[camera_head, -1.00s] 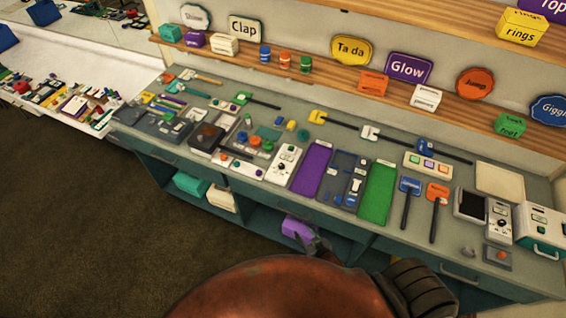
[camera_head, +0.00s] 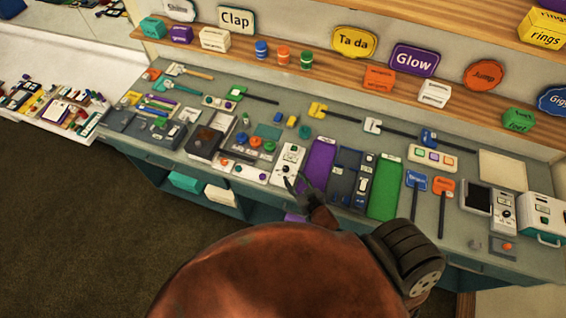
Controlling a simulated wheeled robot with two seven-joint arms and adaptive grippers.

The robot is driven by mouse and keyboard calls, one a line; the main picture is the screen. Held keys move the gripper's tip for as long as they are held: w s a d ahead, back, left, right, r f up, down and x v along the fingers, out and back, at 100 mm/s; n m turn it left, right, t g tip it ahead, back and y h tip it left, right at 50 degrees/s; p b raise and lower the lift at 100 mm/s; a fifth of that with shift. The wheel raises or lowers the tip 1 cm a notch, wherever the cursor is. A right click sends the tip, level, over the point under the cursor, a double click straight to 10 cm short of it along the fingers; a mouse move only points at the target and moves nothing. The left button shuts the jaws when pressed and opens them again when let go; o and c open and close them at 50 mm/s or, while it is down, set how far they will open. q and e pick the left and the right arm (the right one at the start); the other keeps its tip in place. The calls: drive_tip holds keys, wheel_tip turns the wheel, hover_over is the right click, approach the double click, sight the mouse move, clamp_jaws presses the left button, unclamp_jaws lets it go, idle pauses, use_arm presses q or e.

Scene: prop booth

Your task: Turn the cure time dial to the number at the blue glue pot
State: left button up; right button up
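A small white box with a dark knob and a little dark display (camera_head: 290,158) stands mid-counter, left of the purple mat; it looks like the cure time dial, but its markings are too small to read. Three banded pots stand on the lower shelf: the blue pot (camera_head: 261,50) is leftmost, beside an orange one (camera_head: 283,55) and a green one (camera_head: 306,59). Any number on the blue pot is unreadable. My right gripper (camera_head: 294,179) is at the white box's front edge, its dark fingers apart and empty. Contact with the box cannot be told. My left gripper is out of view.
A panel with coloured buttons (camera_head: 246,150) lies left of the white box. To its right are the purple mat (camera_head: 318,165), a dark tool tray (camera_head: 345,178) and a green mat (camera_head: 384,190).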

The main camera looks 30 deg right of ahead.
sight(286, 169)
drive_tip(key=x, duration=0.6)
drive_tip(key=shift+a+r+p, duration=0.1)
drive_tip(key=shift+a+p, duration=0.1)
drive_tip(key=shift+p, duration=0.15)
drive_tip(key=shift+w+d, duration=0.1)
drive_tip(key=shift+w, duration=0.3)
drive_tip(key=c, duration=0.8)
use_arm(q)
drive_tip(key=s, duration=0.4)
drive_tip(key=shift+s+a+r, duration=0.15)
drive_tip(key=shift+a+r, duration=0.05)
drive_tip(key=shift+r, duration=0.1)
use_arm(e)
clamp_jaws()
